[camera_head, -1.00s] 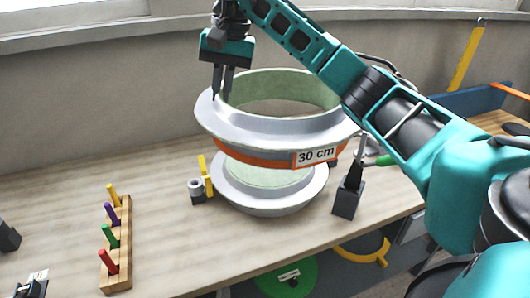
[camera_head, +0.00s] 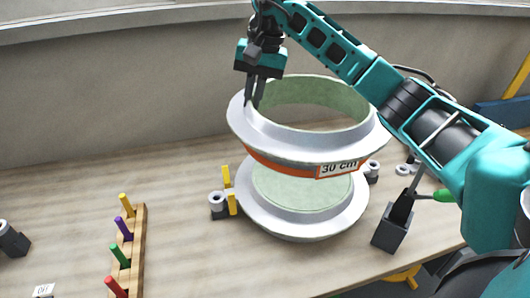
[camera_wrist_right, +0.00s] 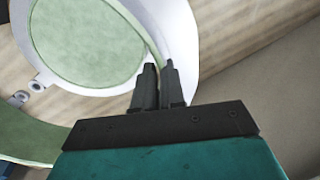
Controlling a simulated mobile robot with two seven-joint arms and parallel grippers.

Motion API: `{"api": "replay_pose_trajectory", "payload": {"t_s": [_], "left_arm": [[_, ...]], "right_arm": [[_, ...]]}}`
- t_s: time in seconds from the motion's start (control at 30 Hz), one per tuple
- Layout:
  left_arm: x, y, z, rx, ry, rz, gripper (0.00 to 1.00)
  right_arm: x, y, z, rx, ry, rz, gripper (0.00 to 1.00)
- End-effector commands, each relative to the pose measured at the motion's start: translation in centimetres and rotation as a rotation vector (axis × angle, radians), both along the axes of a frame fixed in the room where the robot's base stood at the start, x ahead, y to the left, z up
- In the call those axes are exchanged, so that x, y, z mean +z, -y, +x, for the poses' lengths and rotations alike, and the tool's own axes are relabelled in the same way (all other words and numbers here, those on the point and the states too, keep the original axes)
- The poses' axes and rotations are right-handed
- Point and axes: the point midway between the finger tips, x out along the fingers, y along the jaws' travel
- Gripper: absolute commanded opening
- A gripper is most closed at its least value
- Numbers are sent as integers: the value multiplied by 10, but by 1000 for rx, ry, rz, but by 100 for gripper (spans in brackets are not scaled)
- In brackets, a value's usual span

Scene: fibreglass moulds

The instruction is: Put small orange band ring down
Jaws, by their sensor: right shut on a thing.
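The orange band ring (camera_head: 290,140) is a pale grey flanged ring with a green inside and an orange band marked "30 cm". My right gripper (camera_head: 255,104) is shut on its left rim, fingers pointing down. The ring hangs roughly level above a pale round mould part (camera_head: 262,214) with a green top, which rests on the bench. A gap seems to show between them, but the far side is hidden. In the right wrist view the fingers (camera_wrist_right: 158,90) pinch the ring's wall (camera_wrist_right: 182,40). My left gripper is out of view.
Yellow-and-grey clamps (camera_head: 218,204) stand left of the lower mould. A dark holder (camera_head: 392,230) with a green-handled tool stands at its right. A wooden rack (camera_head: 138,240) with coloured pegs is at the left. The bench (camera_head: 180,185) between rack and clamps is clear.

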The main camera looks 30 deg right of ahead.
Motion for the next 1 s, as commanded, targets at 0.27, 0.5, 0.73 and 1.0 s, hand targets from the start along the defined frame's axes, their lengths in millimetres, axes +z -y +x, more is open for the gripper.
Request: {"api": "replay_pose_trajectory", "payload": {"t_s": [0.27,0.5,0.73,1.0], "left_arm": [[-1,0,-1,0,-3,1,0],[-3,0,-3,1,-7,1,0],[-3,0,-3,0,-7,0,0],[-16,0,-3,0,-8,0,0]], "right_arm": [[-69,0,-1,0,-2,0,0],[-100,1,0,0,3,0,0],[-115,0,0,0,2,0,0],[-147,1,0,0,4,0,0]]}}
